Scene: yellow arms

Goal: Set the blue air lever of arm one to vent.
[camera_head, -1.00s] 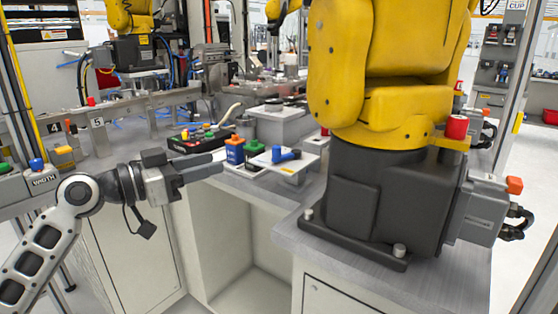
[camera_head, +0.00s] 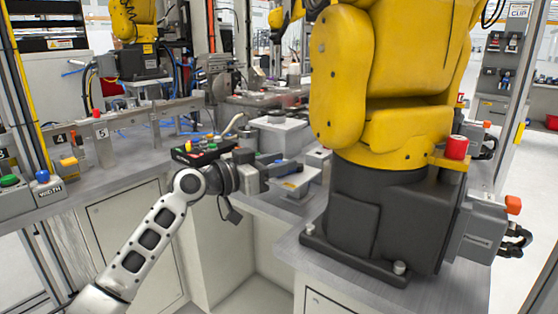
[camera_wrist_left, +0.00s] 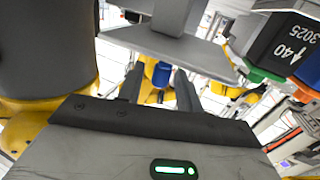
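The blue lever (camera_wrist_left: 162,74) shows in the left wrist view between the two fingers of my left gripper (camera_wrist_left: 160,80), with a gap on each side. In the head view my left gripper (camera_head: 292,168) reaches in from the left over the pale plate (camera_head: 300,187) of the valve, beside the base of the large yellow arm (camera_head: 362,85). Its fingers are apart and hold nothing that I can see. The gripper hides most of the lever in the head view, so its setting cannot be read. My right gripper is not in view.
A dark block marked 40 3025 (camera_wrist_left: 285,45), with green and orange-red parts nearby, stands close on the right in the wrist view. The yellow arm's dark base (camera_head: 375,215) blocks the right. A button box (camera_head: 195,152) sits behind my wrist. A grey bench (camera_head: 125,160) extends left.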

